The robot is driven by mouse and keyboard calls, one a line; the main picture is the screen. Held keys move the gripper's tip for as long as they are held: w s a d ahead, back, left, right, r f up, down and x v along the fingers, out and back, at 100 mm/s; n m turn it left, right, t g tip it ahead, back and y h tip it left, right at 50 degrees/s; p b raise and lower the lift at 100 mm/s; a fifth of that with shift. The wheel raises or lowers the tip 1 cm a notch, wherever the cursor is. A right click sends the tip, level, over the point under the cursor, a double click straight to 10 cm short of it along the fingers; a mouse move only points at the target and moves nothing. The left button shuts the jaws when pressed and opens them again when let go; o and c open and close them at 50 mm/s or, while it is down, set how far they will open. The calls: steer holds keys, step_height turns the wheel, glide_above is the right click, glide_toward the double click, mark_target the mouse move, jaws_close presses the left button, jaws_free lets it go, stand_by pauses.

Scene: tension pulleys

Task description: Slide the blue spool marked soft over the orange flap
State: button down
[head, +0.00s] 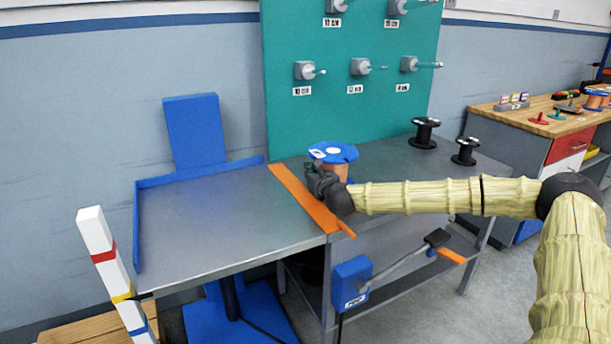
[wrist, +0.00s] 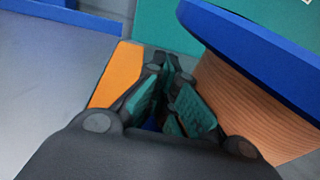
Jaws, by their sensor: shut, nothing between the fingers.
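The blue spool (head: 333,153) has blue flanges and a copper-coloured winding and stands on the grey table just right of the orange flap (head: 303,198). A small white label shows on its top, too small to read. My gripper (head: 318,178) is shut and empty, low beside the spool's left side, over the flap. In the wrist view the shut fingers (wrist: 172,88) are close against the spool's winding (wrist: 250,100); I cannot tell whether they touch. The orange flap (wrist: 118,75) shows left of the fingers. The spool's lower part is hidden by my gripper and arm.
The left metal platform (head: 220,215) is clear, with blue rails at its back and left. Two black spools (head: 424,132) stand at the table's back right. A green pegboard (head: 350,100) rises behind. A blue pump box with a lever (head: 351,283) hangs at the front.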

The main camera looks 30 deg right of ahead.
steer(key=shift+d+b, duration=0.8)
steer(key=shift+d, duration=1.9)
steer(key=shift+d, duration=0.1)
steer(key=shift+d, duration=0.45)
steer(key=shift+a+b, duration=0.9)
steer(key=shift+a, duration=1.5)
steer(key=shift+s+b, duration=0.4)
steer(key=shift+s, duration=5.6)
